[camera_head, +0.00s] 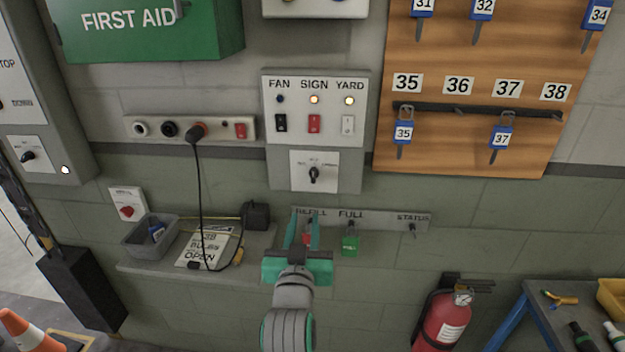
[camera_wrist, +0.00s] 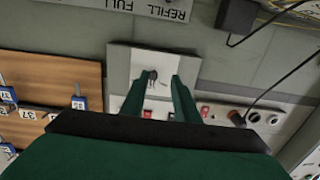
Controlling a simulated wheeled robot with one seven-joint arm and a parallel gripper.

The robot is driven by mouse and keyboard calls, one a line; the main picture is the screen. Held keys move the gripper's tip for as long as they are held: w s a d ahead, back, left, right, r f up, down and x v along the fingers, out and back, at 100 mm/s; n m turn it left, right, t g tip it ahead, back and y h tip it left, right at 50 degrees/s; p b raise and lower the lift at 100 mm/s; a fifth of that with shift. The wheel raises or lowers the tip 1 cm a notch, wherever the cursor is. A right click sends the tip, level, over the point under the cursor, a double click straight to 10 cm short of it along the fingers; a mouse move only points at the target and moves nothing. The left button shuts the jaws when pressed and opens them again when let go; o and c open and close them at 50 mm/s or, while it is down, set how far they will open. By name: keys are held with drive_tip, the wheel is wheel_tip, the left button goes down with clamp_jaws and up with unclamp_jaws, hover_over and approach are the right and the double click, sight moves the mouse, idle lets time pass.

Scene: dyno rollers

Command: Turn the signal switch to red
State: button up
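A black rotary switch knob (camera_head: 314,174) sits on a white plate below the FAN, SIGN, YARD panel; it looks like the signal switch, though its small labels are too blurred to read. The knob appears roughly upright. In the wrist view, turned upside down, the knob (camera_wrist: 152,76) shows between my two green fingers. My gripper (camera_head: 304,214) is open and empty, in front of the wall and below the switch in the head view. My gripper's fingers (camera_wrist: 157,82) are apart in the wrist view, and nothing is between them up close.
Above the knob is the FAN, SIGN, YARD panel (camera_head: 315,108) with rocker switches. The REFILL, FULL, STATUS hook strip (camera_head: 380,219) carries a green tag (camera_head: 350,244). A shelf (camera_head: 150,267) holds a grey bin and a charger. A key board (camera_head: 480,145) hangs right.

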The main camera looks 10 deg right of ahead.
approach(313, 176)
drive_tip(key=x, duration=0.9)
clamp_jaws()
